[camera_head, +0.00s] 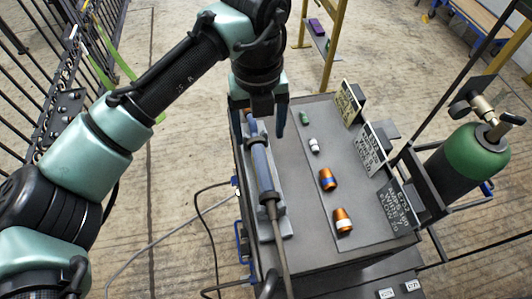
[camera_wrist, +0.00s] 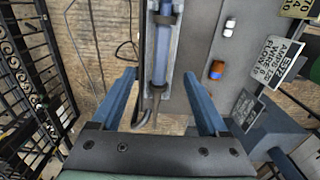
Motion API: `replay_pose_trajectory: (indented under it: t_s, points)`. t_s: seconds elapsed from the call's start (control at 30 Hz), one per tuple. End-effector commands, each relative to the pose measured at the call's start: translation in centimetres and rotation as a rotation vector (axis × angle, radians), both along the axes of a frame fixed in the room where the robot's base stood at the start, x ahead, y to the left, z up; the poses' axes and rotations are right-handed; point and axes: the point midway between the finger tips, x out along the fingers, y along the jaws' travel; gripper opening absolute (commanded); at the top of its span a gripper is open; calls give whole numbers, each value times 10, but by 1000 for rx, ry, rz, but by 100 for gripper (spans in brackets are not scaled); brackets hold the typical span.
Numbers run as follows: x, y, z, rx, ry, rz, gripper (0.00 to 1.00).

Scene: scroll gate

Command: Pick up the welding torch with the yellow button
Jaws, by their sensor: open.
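One welding torch (camera_head: 264,174) with a blue handle and a dark neck lies along a grey holder at the left side of the cart top. I cannot make out a yellow button on it. My gripper (camera_head: 266,122) is open and empty, pointing down over the far end of the torch. In the wrist view the blue handle (camera_wrist: 163,52) lies ahead of and between the two open fingers (camera_wrist: 160,77), not gripped. The height of the fingers above it is hard to tell. The fingers partly hide the torch's far end in the head view.
The grey cart top (camera_head: 300,240) carries copper-coloured nozzles (camera_head: 343,221), a white piece (camera_head: 314,146) and a green piece (camera_head: 304,117). Upright sign plates (camera_head: 373,149) line its right side. A green gas cylinder (camera_head: 475,152) stands beyond. A dark railing (camera_head: 45,70) is at left; cables (camera_head: 203,240) hang beside the cart.

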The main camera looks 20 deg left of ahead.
Motion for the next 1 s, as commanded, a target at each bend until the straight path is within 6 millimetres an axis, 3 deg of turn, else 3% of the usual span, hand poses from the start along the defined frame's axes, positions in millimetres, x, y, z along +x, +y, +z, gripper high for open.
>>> replay_pose_trajectory:
  t_s: [0.3, 0.57, 0.8, 1.0]
  points:
    - [0, -1, -55, -2, -2, 3, 78]
    - [0, -2, -74, -2, -3, 2, 78]
    - [-1, -4, -110, -2, -4, 3, 78]
    - [0, -4, -118, -2, -6, 2, 78]
